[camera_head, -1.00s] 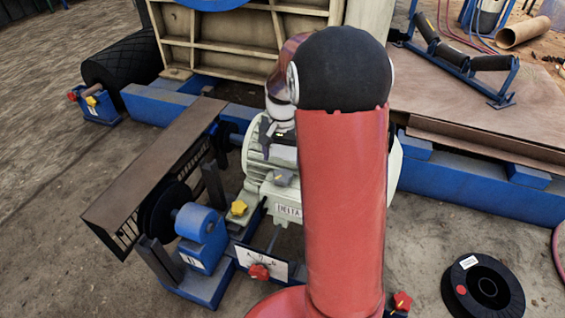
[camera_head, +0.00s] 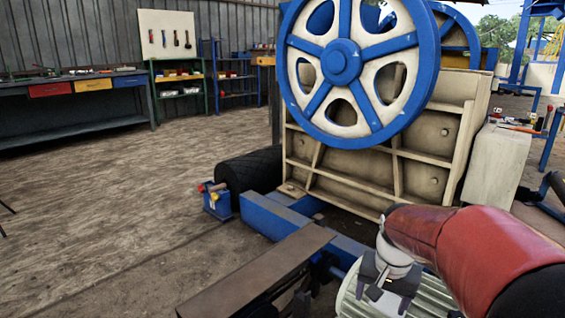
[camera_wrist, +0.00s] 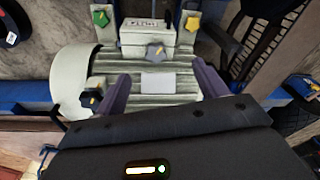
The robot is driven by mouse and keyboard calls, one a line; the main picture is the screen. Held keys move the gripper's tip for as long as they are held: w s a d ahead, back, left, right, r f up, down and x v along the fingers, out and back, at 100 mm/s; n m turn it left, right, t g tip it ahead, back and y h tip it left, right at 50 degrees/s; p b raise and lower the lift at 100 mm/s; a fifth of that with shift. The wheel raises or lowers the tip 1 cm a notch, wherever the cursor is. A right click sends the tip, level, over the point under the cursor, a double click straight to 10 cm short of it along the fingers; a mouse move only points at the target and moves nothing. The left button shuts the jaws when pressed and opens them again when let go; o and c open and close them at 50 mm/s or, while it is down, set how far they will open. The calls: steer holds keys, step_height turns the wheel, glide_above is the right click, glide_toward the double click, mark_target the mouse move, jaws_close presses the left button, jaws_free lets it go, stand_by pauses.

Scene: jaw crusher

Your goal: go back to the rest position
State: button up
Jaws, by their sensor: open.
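My red arm reaches in from the lower right of the head view, and my gripper (camera_head: 388,292) hangs from its end, pointing down over the pale green ribbed motor (camera_head: 432,300). In the wrist view my gripper (camera_wrist: 160,88) has its two fingers apart with nothing between them. The motor (camera_wrist: 170,58) lies beyond the fingertips there, with a terminal box (camera_wrist: 148,38), a green knob (camera_wrist: 100,18) and a yellow knob (camera_wrist: 192,22) near it. The gap between fingertips and motor is hard to judge.
The crusher's blue and cream flywheel (camera_head: 342,62) and cream ribbed body (camera_head: 430,135) stand behind the motor. A brown belt guard (camera_head: 258,278) lies left of it. A workbench (camera_head: 75,108) and shelves (camera_head: 180,95) line the far left wall.

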steer(key=s+a+r+n+t+p, duration=0.2)
steer(key=s+r, duration=0.3)
steer(key=s, duration=0.3)
steer(key=s+a+r+n+t+p, duration=0.2)
steer(key=s+r, duration=0.4)
steer(key=s, duration=0.3)
steer(key=shift+a+r+n+p, duration=0.15)
steer(key=shift+a+n+p, duration=0.35)
steer(key=shift+a+n, duration=0.55)
steer(key=shift+a+m, duration=0.2)
steer(key=shift+m, duration=0.05)
